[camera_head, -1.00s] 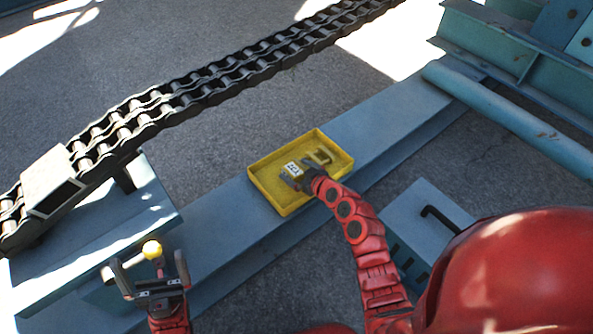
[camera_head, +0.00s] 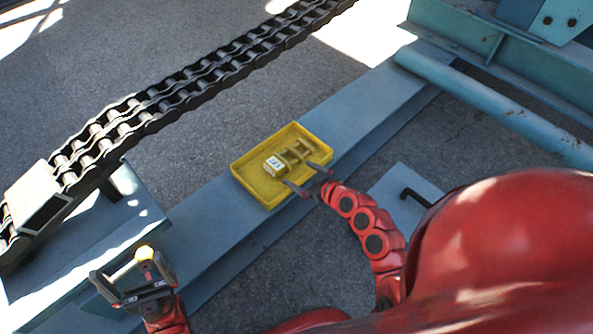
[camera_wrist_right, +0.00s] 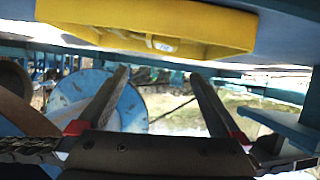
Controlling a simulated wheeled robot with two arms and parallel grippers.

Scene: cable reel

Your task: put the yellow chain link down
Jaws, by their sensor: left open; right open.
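The yellow chain link (camera_head: 291,157), with a white printed label, lies inside the shallow yellow tray (camera_head: 243,182) on the blue beam. Part of it also shows past the tray rim (camera_wrist_right: 200,48) in the right wrist view. My right gripper (camera_head: 306,178) is open, its fingers spread at the tray's near right edge, beside the link. In the right wrist view nothing is between its fingers (camera_wrist_right: 155,95). My left gripper (camera_head: 133,277) is open at the lower left.
A dark double-row roller chain (camera_head: 180,93) runs diagonally behind the tray, with a light block (camera_head: 38,197) at its left end. The blue beam (camera_head: 372,98) is bare beyond the tray. A blue pipe (camera_head: 480,95) and box with a black handle (camera_head: 415,195) are at right.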

